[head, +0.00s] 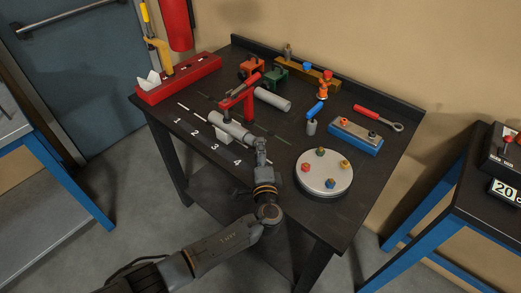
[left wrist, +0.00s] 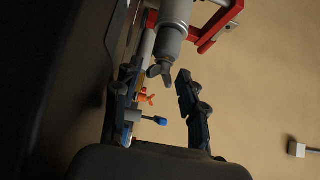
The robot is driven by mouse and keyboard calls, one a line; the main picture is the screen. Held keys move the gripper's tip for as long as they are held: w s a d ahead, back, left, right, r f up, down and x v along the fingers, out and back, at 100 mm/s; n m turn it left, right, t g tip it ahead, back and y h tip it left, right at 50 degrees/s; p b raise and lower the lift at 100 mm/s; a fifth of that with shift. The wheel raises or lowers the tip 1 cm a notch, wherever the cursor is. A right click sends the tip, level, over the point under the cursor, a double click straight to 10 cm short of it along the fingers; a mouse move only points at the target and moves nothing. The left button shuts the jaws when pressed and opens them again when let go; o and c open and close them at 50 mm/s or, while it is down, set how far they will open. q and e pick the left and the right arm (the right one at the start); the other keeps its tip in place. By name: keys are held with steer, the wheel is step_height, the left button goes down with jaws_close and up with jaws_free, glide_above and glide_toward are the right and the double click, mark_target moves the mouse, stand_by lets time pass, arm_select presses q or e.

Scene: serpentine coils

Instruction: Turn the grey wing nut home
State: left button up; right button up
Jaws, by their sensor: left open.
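The grey wing nut (left wrist: 160,70) sits on the end of a light grey cylinder (left wrist: 173,30) in the left wrist view. My left gripper (head: 261,146) is at the cylinder's right end. In the left wrist view my left gripper (left wrist: 156,80) is open, with the wing nut between or just beyond its fingertips; contact cannot be told. My right gripper is out of view.
A round plate (head: 324,185) with several coloured knobs lies to the right of my gripper. A red rack (head: 178,82) stands at the left.

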arm_select(q)
steer(key=shift+c, duration=0.3)
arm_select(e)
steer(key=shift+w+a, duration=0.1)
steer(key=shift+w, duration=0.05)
arm_select(q)
jaws_close()
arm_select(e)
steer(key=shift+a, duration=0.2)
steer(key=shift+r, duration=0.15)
